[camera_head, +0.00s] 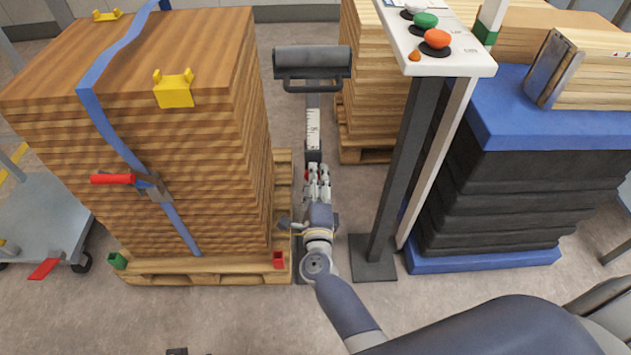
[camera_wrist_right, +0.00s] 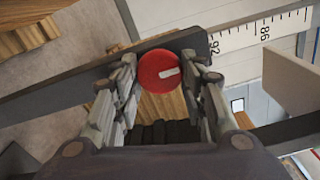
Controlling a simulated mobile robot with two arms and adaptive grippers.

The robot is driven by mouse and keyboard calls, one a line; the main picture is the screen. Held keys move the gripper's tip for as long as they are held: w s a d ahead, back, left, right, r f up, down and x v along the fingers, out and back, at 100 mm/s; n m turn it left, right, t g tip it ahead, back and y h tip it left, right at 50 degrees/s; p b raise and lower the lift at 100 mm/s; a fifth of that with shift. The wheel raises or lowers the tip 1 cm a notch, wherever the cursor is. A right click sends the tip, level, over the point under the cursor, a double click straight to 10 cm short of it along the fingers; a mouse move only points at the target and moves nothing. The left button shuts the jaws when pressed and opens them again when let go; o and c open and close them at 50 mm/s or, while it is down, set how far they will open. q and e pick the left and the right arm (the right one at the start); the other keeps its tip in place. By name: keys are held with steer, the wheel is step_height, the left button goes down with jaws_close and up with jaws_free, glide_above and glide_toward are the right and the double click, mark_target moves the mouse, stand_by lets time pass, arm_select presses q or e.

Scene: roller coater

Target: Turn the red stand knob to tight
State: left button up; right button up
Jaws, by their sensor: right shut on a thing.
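The red stand knob (camera_wrist_right: 159,71) is a round red disc with a short white pointer mark, which lies nearly level in the right wrist view. It sits on the dark post (camera_wrist_right: 60,88) of the roller stand, beside a white scale (camera_wrist_right: 245,33) with numbers. My right gripper (camera_wrist_right: 160,80) is shut on the knob, with one finger on each side of its rim. In the head view my right gripper (camera_head: 319,178) is low at the stand's post and hides most of the knob. The stand's dark roller (camera_head: 312,62) is above it. My left gripper is not in view.
A strapped wood stack (camera_head: 190,130) on a pallet stands close on the left. A control post (camera_head: 405,170) with a button panel (camera_head: 460,58) stands close on the right. Behind it is a blue-topped dark stack (camera_head: 520,180). Bare floor (camera_head: 230,315) lies in front.

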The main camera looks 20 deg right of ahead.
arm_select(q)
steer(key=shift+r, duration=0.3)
arm_select(e)
steer(key=o, duration=1)
steer(key=shift+o, duration=0.2)
steer(key=shift+s, duration=0.1)
steer(key=v, duration=1.1)
steer(key=shift+s, duration=0.4)
steer(key=shift+a, duration=0.15)
